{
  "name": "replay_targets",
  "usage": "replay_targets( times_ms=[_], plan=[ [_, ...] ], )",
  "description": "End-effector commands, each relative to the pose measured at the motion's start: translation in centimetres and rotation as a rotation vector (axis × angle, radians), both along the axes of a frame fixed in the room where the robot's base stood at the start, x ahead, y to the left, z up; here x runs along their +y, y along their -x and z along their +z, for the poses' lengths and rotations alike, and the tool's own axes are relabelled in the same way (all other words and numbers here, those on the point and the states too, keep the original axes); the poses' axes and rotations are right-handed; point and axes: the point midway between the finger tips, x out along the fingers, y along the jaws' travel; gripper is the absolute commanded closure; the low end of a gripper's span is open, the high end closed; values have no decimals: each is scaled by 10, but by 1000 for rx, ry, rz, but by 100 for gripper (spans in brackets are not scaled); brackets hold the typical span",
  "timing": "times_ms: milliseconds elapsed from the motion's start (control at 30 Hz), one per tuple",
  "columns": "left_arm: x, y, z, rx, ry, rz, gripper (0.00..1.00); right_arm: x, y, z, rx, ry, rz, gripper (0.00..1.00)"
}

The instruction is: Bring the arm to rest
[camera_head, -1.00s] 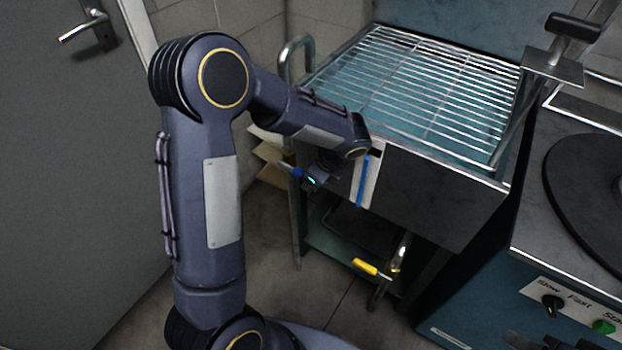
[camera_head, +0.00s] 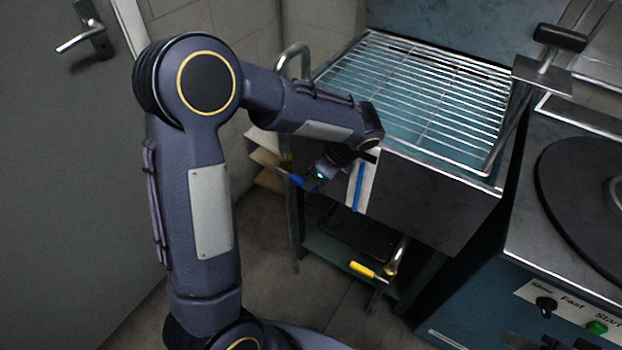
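My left arm comes in from the left. It bends at a high elbow and reaches right towards the front left corner of the wire-rack stand (camera_head: 430,90). My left gripper (camera_head: 297,180) hangs below the wrist, left of the stand's metal front. It is small, dark and partly covered by the wrist, with a blue part at its end. Whether its fingers are apart cannot be seen, and no held object is clear. Dark shapes at the bottom edge, right of centre, may be part of my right gripper (camera_head: 530,341); its fingers cannot be made out.
A press machine (camera_head: 570,300) with a round dark plate (camera_head: 585,205), a knob and a green button stands at the right. A yellow-handled tool (camera_head: 368,271) is below the stand. A grey door (camera_head: 70,180) is at the left. Bare floor shows between.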

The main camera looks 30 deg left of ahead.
Motion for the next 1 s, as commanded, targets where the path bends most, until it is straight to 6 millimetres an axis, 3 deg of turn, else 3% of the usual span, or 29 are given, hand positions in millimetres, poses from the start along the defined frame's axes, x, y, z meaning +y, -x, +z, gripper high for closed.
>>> replay_targets(
  times_ms=[167,767,867,1000],
  plan=[
    [-7,1,15,0,0,0,60,0,0,4,0,0,0,60],
    [-5,5,20,-13,16,31,60,0,0,4,0,0,0,60],
    [3,23,33,-59,78,145,60,0,0,4,0,0,0,60],
    [13,71,58,-173,246,452,60,0,0,4,0,0,0,60]
  ],
)
